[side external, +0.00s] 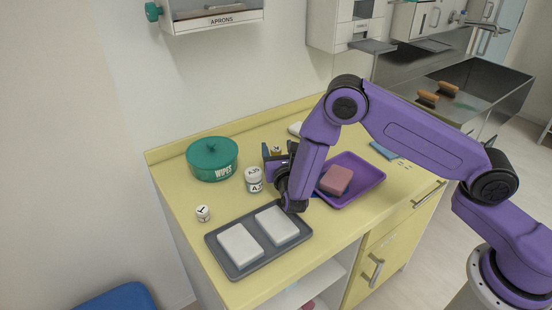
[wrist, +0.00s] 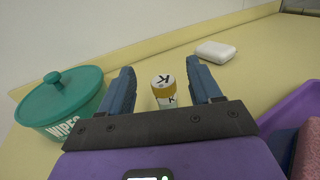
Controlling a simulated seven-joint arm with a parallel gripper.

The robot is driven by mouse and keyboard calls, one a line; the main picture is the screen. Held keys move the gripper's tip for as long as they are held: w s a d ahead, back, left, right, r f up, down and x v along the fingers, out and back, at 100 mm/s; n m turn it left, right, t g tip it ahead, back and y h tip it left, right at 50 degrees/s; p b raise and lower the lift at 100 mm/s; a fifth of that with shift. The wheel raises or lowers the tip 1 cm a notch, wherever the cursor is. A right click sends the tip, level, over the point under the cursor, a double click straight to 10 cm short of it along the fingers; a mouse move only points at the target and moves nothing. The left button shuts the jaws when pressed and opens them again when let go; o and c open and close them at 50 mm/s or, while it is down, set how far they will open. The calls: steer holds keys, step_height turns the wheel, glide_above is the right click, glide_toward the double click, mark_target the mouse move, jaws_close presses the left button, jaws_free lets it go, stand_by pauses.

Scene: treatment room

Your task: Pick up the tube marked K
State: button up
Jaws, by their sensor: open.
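The tube marked K (wrist: 164,91) is a small white and yellow cylinder with a black K on its top and side. It stands upright on the yellow counter in the wrist view, between my gripper's two blue fingers (wrist: 160,68), with gaps to both. In the side view only a little of a yellowish tube (side external: 277,150) shows beside my gripper (side external: 277,153), which is low over the counter and partly hidden by my arm. My gripper is open and holds nothing.
A green wipes tub (side external: 212,160) and a white jar (side external: 254,186) stand close by. A small tube marked Y (side external: 203,214) is at left. A grey tray (side external: 223,262) holds two white blocks. A purple tray (side external: 369,184) holds a pink sponge (side external: 336,180). A white bar (wrist: 216,51) lies beyond.

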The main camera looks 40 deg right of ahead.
mark_target(275, 148)
steer(key=shift+f, duration=1.1)
steer(key=shift+w+d+f, duration=0.15)
steer(key=shift+w+f, duration=0.05)
steer(key=shift+f, duration=0.05)
steer(key=shift+x, duration=2.3)
steer(key=shift+r, duration=0.1)
steer(key=c, duration=1.1)
